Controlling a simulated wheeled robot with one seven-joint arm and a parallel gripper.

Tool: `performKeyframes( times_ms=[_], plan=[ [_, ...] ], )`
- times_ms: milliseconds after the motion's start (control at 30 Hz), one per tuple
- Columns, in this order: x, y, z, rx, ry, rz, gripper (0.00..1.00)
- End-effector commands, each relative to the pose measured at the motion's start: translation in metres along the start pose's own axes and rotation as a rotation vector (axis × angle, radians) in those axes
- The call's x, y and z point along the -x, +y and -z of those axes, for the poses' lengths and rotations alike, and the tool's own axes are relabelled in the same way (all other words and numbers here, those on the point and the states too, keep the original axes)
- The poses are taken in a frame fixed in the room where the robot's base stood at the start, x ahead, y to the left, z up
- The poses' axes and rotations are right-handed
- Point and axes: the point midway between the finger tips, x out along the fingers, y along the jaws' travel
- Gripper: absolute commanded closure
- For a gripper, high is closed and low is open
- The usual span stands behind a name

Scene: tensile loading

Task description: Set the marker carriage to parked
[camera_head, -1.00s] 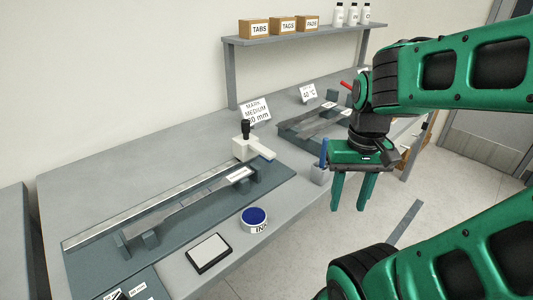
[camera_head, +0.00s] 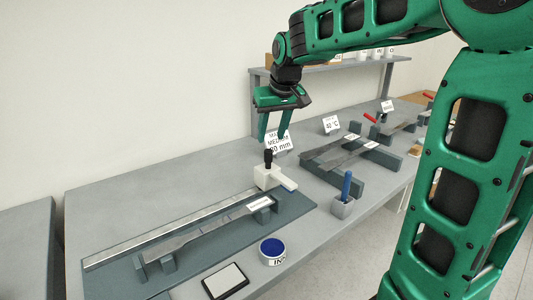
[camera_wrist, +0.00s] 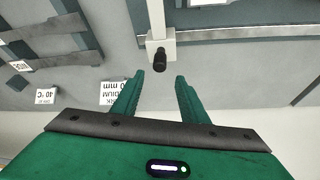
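The marker carriage (camera_head: 270,177) is a white block with a black knob (camera_head: 268,157) on top and a blue-tipped part at its right. It sits at the right end of a long metal rail (camera_head: 170,230) on a dark base plate. My gripper (camera_head: 272,138) is above and behind the carriage, pointing down, and is empty. In the wrist view my gripper (camera_wrist: 160,82) has its two green fingers apart. The black knob (camera_wrist: 160,58) shows just beyond the fingertips, between their lines, on the white carriage (camera_wrist: 151,46). The fingers do not touch it.
A sign (camera_head: 280,143) stands behind the carriage, partly hidden by my gripper. A dark specimen bar (camera_head: 205,232) lies along the rail. A shelf runs behind.

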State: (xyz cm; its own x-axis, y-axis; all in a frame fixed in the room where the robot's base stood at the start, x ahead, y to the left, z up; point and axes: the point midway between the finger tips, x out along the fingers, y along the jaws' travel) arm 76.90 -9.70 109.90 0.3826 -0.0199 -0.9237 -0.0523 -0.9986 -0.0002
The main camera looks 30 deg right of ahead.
Motion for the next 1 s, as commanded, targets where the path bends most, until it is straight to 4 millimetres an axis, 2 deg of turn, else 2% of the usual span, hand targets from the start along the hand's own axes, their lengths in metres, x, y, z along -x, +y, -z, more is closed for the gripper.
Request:
performKeyframes(
  times_ms=[100, 300, 500, 900, 933, 1000],
  plan=[
    [-0.023, 0.001, -0.001, -0.002, -0.005, -0.001, 0.60],
    [-0.057, 0.002, -0.002, -0.003, -0.005, -0.002, 0.60],
    [-0.079, 0.002, -0.001, -0.003, -0.003, -0.001, 0.60],
    [-0.086, 0.002, -0.001, -0.003, -0.001, -0.001, 0.60],
    [-0.086, 0.002, -0.001, -0.003, -0.001, -0.001, 0.63],
    [-0.086, 0.002, -0.001, -0.003, -0.001, -0.001, 0.79]
  ],
)
